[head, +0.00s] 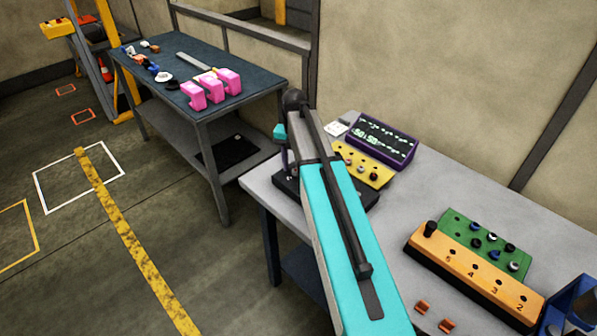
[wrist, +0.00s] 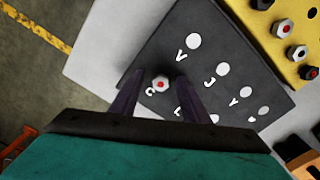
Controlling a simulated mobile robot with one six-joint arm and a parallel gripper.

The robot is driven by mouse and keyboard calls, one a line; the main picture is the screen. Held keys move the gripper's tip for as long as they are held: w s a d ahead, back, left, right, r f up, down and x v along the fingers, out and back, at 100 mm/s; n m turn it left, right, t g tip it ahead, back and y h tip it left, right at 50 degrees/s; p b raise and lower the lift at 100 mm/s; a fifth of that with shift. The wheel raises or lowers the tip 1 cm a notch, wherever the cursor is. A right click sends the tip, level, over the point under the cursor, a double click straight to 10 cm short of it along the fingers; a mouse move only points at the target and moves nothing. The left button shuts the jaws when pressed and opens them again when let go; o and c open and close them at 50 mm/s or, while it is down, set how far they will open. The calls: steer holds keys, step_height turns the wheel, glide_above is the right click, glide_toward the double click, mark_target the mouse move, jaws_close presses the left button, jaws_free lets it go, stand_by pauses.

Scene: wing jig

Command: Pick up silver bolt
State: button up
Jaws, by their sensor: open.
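A silver bolt (wrist: 160,83) with a hex head and a red centre sits on the dark board (wrist: 215,45) in the wrist view, beside a white letter. My gripper (wrist: 158,79) is open, with one finger to the left of this bolt and one to the right. I cannot tell how far above the board the fingertips are. In the head view my arm hides most of the dark board (head: 368,192) and this bolt.
A purple display box (head: 385,143) stands behind the yellow block (head: 365,172). An orange numbered block (head: 455,262) and a green block with bolts (head: 462,228) stand at the right. Another table (head: 185,60) holds pink parts (head: 193,96). The grey table's middle is clear.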

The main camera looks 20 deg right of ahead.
mark_target(295, 170)
jaws_close()
steer(key=shift+r, duration=0.1)
steer(key=shift+r+b, duration=0.85)
steer(key=shift+r, duration=0.6)
steer(key=shift+s+a+r, duration=0.1)
steer(key=shift+s+r, duration=0.1)
steer(key=shift+s, duration=0.05)
steer(key=s+a+r+b, duration=0.1)
steer(key=s+a+b, duration=0.3)
steer(key=s, duration=1)
steer(key=shift+a+r, duration=0.25)
steer(key=shift+a, duration=0.75)
steer(key=shift+s, duration=0.1)
